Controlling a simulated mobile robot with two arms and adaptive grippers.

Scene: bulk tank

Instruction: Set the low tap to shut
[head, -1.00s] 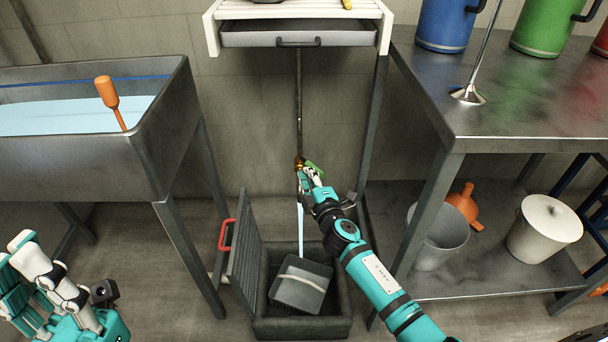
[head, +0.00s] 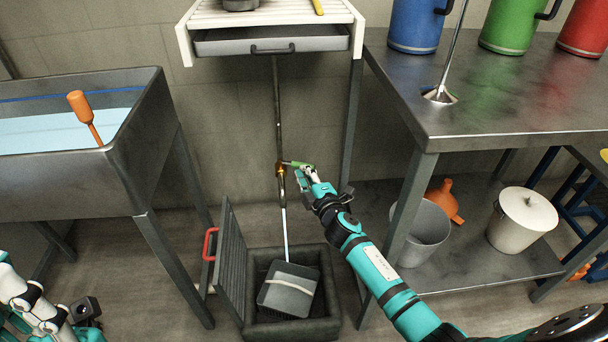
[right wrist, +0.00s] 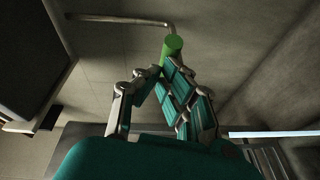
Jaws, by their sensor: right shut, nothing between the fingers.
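The low tap has a brass body (head: 281,169) on a thin vertical pipe below the drawer. Its green handle (head: 296,164) points right, about level, in the head view. A thin pale stream (head: 285,228) runs down from the tap to the grey container in the floor pit. My right gripper (head: 306,173) is shut and empty, with its fingertips beside the handle's outer end. In the right wrist view the handle's green end (right wrist: 172,46) is just beyond the fingertips (right wrist: 166,76); I cannot tell if they touch. My left arm is cut off at the lower left, its jaws unclear.
The dark floor pit (head: 283,329) has a raised grate (head: 232,262) with a red handle (head: 209,244). A tank (head: 60,185) stands left and a metal bench (head: 480,120) right, with a grey bucket (head: 424,240) on its lower shelf. The drawer (head: 225,46) is above.

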